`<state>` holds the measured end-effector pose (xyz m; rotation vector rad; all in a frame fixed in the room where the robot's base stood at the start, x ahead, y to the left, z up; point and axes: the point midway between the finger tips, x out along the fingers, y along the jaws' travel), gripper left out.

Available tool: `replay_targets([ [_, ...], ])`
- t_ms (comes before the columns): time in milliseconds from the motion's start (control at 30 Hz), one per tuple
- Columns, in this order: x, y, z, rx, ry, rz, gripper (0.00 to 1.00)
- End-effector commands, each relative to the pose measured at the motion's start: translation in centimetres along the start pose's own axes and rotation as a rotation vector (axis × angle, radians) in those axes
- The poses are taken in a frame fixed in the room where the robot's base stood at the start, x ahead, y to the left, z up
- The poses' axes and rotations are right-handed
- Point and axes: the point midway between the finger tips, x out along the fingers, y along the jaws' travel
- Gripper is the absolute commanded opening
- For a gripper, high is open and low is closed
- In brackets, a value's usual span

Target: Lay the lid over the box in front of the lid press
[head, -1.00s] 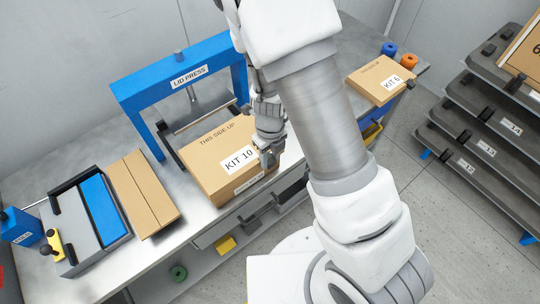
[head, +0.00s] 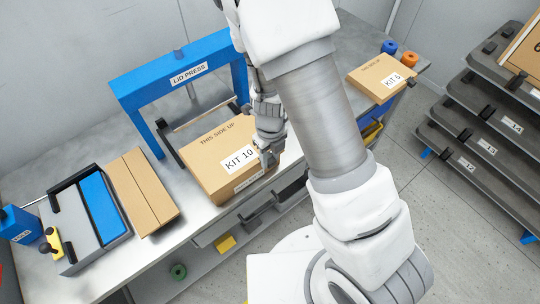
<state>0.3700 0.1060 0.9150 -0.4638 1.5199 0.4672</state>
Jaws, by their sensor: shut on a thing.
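The lid (head: 215,143) is a brown cardboard panel marked THIS SIDE UP and KIT 10. It lies over the box (head: 230,191), whose front side bears a small white label. Both are on the steel bench in front of the blue lid press (head: 188,75). The lid looks level and lined up with the box; I cannot tell whether a small gap is left between them. My gripper (head: 268,156) points down at the lid's right edge and is shut on it. The fingertips are small and partly hidden, and the inside of the box is hidden.
A flat brown cardboard piece (head: 143,193) and a blue-and-grey fixture (head: 92,215) lie to the left on the bench. A KIT 6 box (head: 377,78) sits at the right end, near blue and orange rolls. A dark tiered rack (head: 480,125) stands at far right.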

Motion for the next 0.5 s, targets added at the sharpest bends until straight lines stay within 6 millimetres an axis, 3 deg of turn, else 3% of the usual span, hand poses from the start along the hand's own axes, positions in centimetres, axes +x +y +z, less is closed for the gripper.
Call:
replay_targets([
  [433,0.29,-0.02,0.02,0.000,0.000,0.000,0.00],
  [467,0.29,-0.01,0.02,0.000,0.000,0.000,0.38],
  [500,0.29,-0.02,0.02,0.000,0.000,0.000,0.46],
])
